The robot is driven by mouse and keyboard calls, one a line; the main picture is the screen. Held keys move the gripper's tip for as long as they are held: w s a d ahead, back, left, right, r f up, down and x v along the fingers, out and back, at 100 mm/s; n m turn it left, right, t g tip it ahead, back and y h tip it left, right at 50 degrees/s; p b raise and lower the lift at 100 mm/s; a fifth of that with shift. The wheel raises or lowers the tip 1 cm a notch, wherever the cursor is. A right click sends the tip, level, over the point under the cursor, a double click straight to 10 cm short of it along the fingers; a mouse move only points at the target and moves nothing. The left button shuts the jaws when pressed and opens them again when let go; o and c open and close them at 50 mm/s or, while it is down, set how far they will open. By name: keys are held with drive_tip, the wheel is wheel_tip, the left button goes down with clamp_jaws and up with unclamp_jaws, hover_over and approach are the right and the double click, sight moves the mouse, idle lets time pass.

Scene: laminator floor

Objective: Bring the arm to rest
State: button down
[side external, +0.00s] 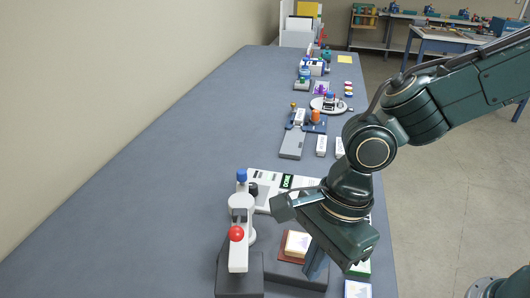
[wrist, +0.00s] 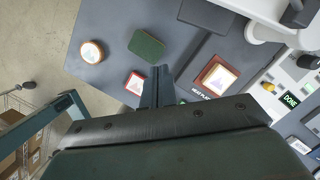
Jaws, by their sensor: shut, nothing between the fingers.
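My gripper (side external: 316,266) is shut and empty. In the side view it points down over the near end of the long grey bench (side external: 170,170), in front of a block with a pale top (side external: 298,243) on a dark plate. The gap between fingertips and bench cannot be judged. In the wrist view the closed fingers (wrist: 158,82) lie between a small red-edged card piece (wrist: 135,83) and the framed block (wrist: 216,76). A green pad (wrist: 146,46) lies just beyond the fingertips. Nothing is held.
A press with a red knob (side external: 237,234) stands left of my gripper. A white panel reading DONE (side external: 290,182) lies behind it. A round wooden-rimmed piece (wrist: 92,51) sits near the bench edge. Several devices line the bench's far right side; its left side is clear.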

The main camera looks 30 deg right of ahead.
drive_tip(key=v, duration=0.3)
drive_tip(key=shift+s, duration=0.2)
drive_tip(key=d+r+n+t, duration=0.1)
drive_tip(key=d+r+n, duration=0.25)
drive_tip(key=d, duration=0.35)
drive_tip(key=d+r+n+t, duration=0.2)
drive_tip(key=d+r+n, duration=0.15)
drive_tip(key=d, duration=0.35)
drive_tip(key=s+d+r+n+t+h, duration=0.1)
drive_tip(key=s+d+n, duration=0.2)
drive_tip(key=d+n, duration=0.2)
drive_tip(key=s+d+n+t+h, duration=0.1)
drive_tip(key=s+d+n, duration=0.2)
drive_tip(key=d+n, duration=0.3)
drive_tip(key=shift+s+d+r+t+h, duration=0.3)
drive_tip(key=shift+d+r+h, duration=0.1)
drive_tip(key=shift+d, duration=0.5)
